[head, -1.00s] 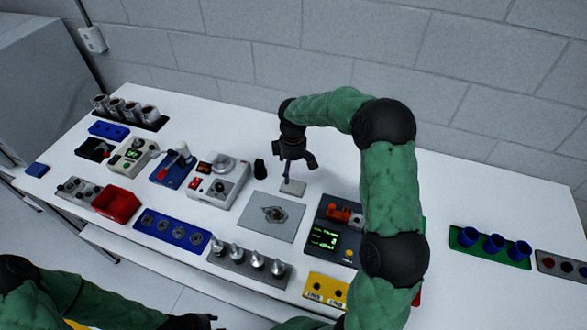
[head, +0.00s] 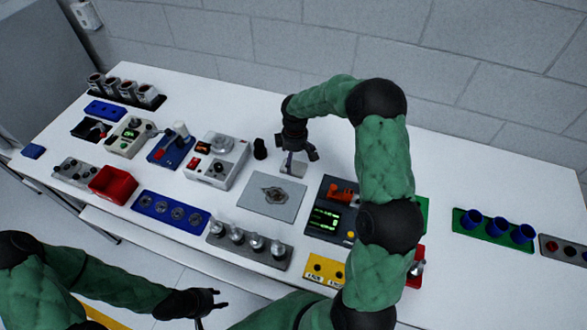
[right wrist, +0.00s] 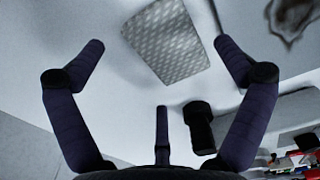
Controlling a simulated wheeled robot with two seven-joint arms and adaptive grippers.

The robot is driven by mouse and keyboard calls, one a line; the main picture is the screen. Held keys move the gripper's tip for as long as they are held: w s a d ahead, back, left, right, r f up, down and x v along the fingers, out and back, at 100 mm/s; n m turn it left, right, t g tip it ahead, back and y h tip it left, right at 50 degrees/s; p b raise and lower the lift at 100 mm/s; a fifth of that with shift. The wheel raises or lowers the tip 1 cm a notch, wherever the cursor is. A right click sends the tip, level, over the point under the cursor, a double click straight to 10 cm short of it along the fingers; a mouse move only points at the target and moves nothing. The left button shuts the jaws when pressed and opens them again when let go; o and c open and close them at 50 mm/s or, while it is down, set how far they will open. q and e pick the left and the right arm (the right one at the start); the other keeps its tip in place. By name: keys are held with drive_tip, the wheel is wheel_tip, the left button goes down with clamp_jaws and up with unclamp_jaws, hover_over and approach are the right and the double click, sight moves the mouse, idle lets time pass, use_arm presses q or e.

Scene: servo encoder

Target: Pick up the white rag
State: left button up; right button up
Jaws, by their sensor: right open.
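The white rag (head: 293,168) lies flat on the white table, just behind the grey plate. In the right wrist view the rag (right wrist: 167,42) shows as a pale patterned square, ahead of the fingers and between them. My right gripper (head: 297,158) points down over the rag and partly hides it in the head view. Its fingers (right wrist: 160,70) are spread wide with nothing between them, and the rag looks apart from them. My left gripper (head: 212,304) is in front of the table at the bottom, with its fingers apart and empty.
The grey plate (head: 272,196) with a dark stain lies in front of the rag. A small black object (head: 260,149) stands left of the rag, near a grey device (head: 217,160). A black panel with a display (head: 331,214) is to the right. The table behind is clear.

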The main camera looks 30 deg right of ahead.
wheel_tip(320, 180, down, 3)
drive_tip(key=shift+r, duration=0.15)
drive_tip(key=shift+c, duration=0.3)
drive_tip(key=c, duration=0.7)
drive_tip(key=shift+r, duration=0.15)
drive_tip(key=shift+r, duration=0.6)
drive_tip(key=s+a+r, duration=0.3)
drive_tip(key=r, duration=0.1)
drive_tip(key=s+a+r+p, duration=0.1)
drive_tip(key=s+a+r, duration=0.2)
drive_tip(key=a, duration=0.1)
drive_tip(key=s+a+r+p, duration=0.1)
drive_tip(key=s+a+r, duration=0.2)
drive_tip(key=a+r, duration=0.1)
drive_tip(key=shift+r, duration=0.3)
